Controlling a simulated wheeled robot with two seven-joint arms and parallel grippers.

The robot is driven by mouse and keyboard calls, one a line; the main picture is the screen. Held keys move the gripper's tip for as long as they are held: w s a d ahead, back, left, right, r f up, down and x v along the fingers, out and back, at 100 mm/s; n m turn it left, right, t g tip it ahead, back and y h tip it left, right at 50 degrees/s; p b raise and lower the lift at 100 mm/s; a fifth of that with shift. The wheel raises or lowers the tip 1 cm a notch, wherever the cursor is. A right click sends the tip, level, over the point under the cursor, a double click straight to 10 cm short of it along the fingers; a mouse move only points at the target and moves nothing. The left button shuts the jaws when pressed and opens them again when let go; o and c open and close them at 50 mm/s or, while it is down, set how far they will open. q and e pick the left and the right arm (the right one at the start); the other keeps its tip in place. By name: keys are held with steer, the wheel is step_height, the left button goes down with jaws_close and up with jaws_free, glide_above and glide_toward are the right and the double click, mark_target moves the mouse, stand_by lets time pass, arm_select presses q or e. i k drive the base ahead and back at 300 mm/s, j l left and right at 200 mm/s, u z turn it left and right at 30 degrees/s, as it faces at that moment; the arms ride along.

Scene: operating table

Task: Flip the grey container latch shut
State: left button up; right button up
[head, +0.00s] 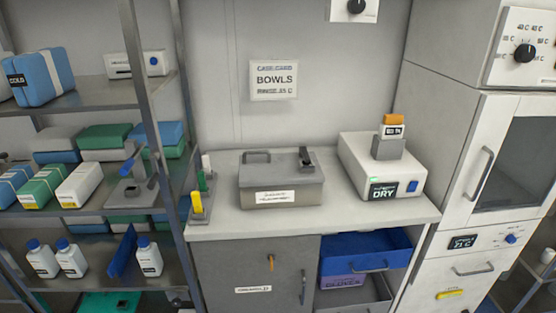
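The grey container (281,187) stands on the white counter, with a white label on its front. Its lid looks down on the box. A bar handle (257,153) is at the lid's left. A dark latch (305,157) stands up from the right part of the lid, appearing raised rather than flat; its exact hinge is too small to tell. Neither of my grippers is in the head view.
A white DRY device (382,173) stands right of the container. A small rack with colored pieces (199,206) is at its left. The counter (235,224) is clear in front. A blue drawer (360,254) below stands partly open. Stocked shelves (90,98) are at left.

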mark_target(303, 151)
steer(key=i+l+u, duration=0.15)
steer(key=l, duration=0.4)
steer(key=i+l+u, duration=0.2)
steer(key=l, duration=0.4)
steer(key=i+l+u, duration=0.15)
steer(key=l, duration=0.4)
steer(key=i+l+u, duration=0.15)
steer(key=l, duration=0.5)
steer(key=l+u, duration=0.15)
steer(key=l, duration=0.45)
steer(key=i, duration=0.05)
